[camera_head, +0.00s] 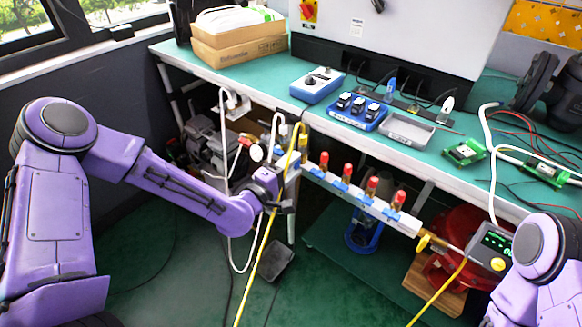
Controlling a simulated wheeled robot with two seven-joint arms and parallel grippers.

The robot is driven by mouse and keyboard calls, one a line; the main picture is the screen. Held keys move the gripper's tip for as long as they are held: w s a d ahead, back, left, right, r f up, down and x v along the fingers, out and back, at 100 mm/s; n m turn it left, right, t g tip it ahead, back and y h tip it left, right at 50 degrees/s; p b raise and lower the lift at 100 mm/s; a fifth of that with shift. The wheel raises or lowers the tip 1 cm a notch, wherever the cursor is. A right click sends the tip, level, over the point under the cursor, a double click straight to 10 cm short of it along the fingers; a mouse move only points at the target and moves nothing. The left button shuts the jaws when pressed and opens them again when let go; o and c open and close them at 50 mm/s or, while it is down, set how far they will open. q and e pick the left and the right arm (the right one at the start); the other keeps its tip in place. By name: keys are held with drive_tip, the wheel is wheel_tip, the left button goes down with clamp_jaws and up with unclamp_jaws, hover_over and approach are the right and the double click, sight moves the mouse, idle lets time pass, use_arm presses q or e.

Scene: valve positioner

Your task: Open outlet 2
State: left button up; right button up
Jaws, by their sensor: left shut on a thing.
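A pale manifold bar (333,182) runs along the front of the bench, sloping down to the right. Several red-topped valves with blue fittings stand on it, including one near the left end (323,162) and one near the right end (398,199). I cannot read which outlet is number 2. My left gripper (287,192) is at the bar's left end, left of the red valves. It appears shut on the yellow hose (257,262), which runs past its fingers; the exact contact is partly hidden. My right arm shows at lower right, its gripper out of view.
A gauge box with a lit display (490,247) sits at the bar's right end. The green bench (265,79) carries a blue box (316,85), a blue tray (356,112), a grey tray (407,130) and green boards (464,152). White hoses hang near my left gripper.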

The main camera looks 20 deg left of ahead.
use_arm(q)
drive_tip(key=shift+m, duration=0.5)
drive_tip(key=o, duration=1.1)
drive_tip(key=shift+c, duration=0.2)
drive_tip(key=shift+s, duration=0.15)
drive_tip(key=v, duration=1)
drive_tip(key=shift+s+p, duration=0.15)
drive_tip(key=shift+p, duration=0.25)
drive_tip(key=shift+a, duration=0.1)
